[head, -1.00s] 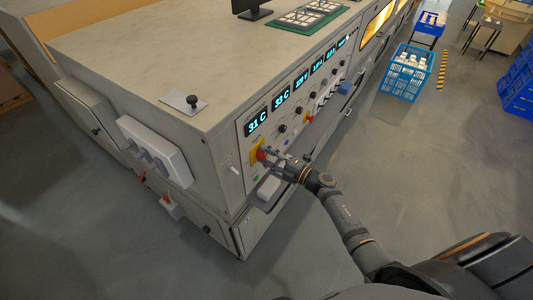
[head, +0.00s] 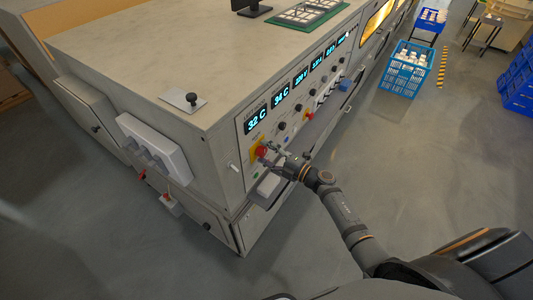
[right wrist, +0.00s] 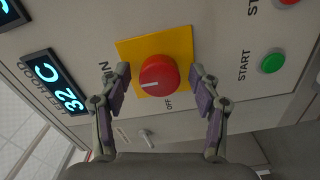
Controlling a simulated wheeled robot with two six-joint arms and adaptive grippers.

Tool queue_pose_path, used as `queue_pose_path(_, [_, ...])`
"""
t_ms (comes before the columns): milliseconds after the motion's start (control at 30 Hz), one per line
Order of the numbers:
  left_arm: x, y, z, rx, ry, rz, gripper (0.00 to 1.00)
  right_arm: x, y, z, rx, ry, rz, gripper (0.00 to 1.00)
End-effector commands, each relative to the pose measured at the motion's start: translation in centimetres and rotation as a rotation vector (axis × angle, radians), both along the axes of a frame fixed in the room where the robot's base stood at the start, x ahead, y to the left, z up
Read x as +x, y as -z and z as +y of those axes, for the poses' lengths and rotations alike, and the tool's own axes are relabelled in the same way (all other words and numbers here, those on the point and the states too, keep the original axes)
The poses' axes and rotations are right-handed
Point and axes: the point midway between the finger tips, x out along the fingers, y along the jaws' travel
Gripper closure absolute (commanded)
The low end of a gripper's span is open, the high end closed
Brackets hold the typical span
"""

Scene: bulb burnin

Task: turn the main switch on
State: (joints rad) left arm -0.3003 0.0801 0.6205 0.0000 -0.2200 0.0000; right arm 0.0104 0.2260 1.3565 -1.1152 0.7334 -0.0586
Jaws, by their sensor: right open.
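The main switch is a red round knob (right wrist: 158,76) on a yellow plate (right wrist: 182,41) on the cabinet's front panel; the knob also shows in the head view (head: 262,150). Its white mark points left in the right wrist view, toward the side with the ON label (right wrist: 103,71). The OFF label (right wrist: 168,104) is below the knob. My right gripper (right wrist: 160,83) is open, its fingers on either side of the knob with visible gaps. It also shows in the head view (head: 278,152), just in front of the panel. My left gripper is not in view.
A green START button (right wrist: 272,62) is right of the switch in the right wrist view. Lit displays (head: 257,120) and smaller knobs line the panel. The floor right of the cabinet is clear near my arm.

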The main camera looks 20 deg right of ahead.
Motion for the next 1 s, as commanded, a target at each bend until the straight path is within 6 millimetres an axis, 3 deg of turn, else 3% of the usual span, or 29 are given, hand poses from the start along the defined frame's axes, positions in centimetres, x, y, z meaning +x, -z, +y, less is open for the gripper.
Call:
queue_pose_path(167, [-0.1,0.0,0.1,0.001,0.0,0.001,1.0,-1.0,0.2,-0.8,-0.004,0.0,0.001,0.37])
queue_pose_path(600, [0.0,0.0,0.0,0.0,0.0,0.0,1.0,-8.5,0.2,-6.6,-0.004,-0.001,0.003,0.37])
queue_pose_path(1000, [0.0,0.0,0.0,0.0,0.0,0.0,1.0,-9.5,0.0,-7.4,0.001,0.0,-0.001,0.37])
